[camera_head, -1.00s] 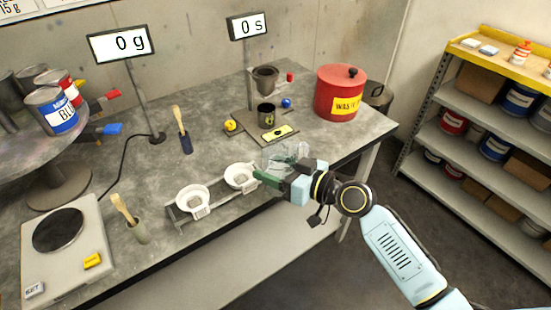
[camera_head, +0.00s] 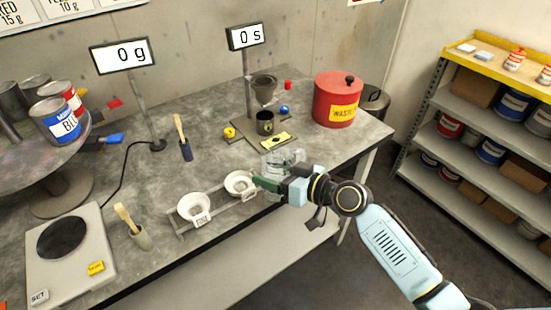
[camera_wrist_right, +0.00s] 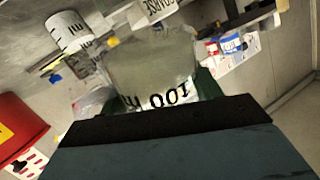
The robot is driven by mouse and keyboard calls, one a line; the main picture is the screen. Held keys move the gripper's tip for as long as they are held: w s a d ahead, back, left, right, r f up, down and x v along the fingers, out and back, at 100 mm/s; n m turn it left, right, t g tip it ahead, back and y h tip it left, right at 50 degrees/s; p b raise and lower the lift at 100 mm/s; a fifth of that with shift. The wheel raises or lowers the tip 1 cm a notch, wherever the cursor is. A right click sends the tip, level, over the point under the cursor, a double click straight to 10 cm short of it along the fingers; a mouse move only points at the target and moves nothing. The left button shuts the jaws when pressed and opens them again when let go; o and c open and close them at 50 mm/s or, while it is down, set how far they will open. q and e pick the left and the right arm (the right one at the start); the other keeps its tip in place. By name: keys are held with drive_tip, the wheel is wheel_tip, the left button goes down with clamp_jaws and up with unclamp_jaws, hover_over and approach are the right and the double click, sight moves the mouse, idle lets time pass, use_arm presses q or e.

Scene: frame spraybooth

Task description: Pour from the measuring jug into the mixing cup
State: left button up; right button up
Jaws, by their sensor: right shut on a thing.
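My right gripper (camera_head: 268,183) is shut on the clear measuring jug (camera_head: 271,163) near the front edge of the bench. In the right wrist view the jug (camera_wrist_right: 150,65) fills the middle, with an upside-down "100 ml" label. I cannot tell whether it holds liquid. A pale cup with black ml marks (camera_wrist_right: 68,30), seemingly the mixing cup, stands apart from the jug in that view. In the head view the clear shapes overlap by my gripper, and I cannot separate this cup surely. My left gripper is not in view.
Two white strainers (camera_head: 195,206) (camera_head: 239,183) sit in a rack just left of my gripper. A dark cup (camera_head: 265,122) stands under a funnel (camera_head: 264,85) behind. A red waste can (camera_head: 338,99) is at back right. A scale (camera_head: 68,258) stands at front left.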

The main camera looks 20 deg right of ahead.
drive_tip(key=shift+w+d+f+m+g, duration=0.2)
drive_tip(key=shift+w+f+m, duration=0.1)
drive_tip(key=shift+w, duration=0.35)
drive_tip(key=shift+w+d+f+m+g, duration=0.2)
drive_tip(key=shift+w+f, duration=0.1)
drive_tip(key=shift+w, duration=0.35)
drive_tip(key=m+g+p, duration=0.1)
drive_tip(key=p, duration=0.1)
drive_tip(key=shift+w+h+p, duration=0.2)
drive_tip(key=shift+h+p, duration=0.1)
drive_tip(key=shift+p, duration=0.05)
drive_tip(key=shift+w+f+m+g+p, duration=0.2)
drive_tip(key=shift+m+g+p, duration=0.35)
drive_tip(key=shift+p, duration=0.3)
